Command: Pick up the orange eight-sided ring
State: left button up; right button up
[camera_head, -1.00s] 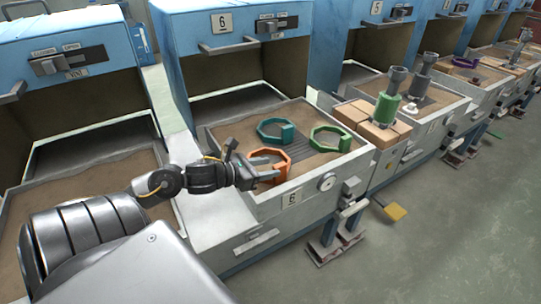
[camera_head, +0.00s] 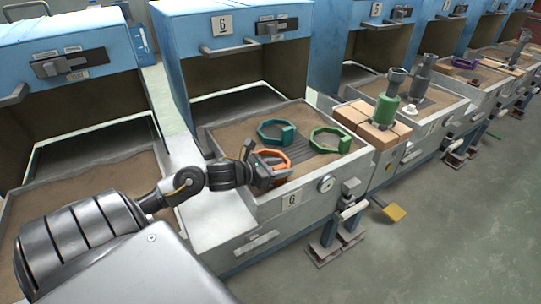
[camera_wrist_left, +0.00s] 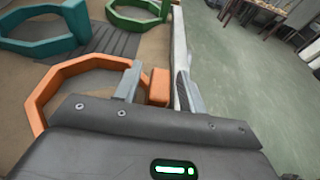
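The orange eight-sided ring (camera_head: 283,156) lies on the sand in the tray of station 6, nearest the front wall. In the left wrist view its band (camera_wrist_left: 88,64) curves away to the left, and its thick orange block (camera_wrist_left: 158,88) sits between my left gripper's fingers (camera_wrist_left: 160,82). The fingers look open, one on each side of the block, with small gaps. In the head view my left gripper (camera_head: 272,172) covers the ring's front part. My right gripper is not in view.
A teal ring (camera_head: 276,131) and a green ring (camera_head: 331,139) lie behind and to the right in the same tray, beside a dark grate (camera_head: 312,152). The tray's front wall (camera_wrist_left: 180,55) runs close to the right finger.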

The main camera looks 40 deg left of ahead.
pick_arm(q)
grip_shut()
jog(key=shift+r, duration=0.15)
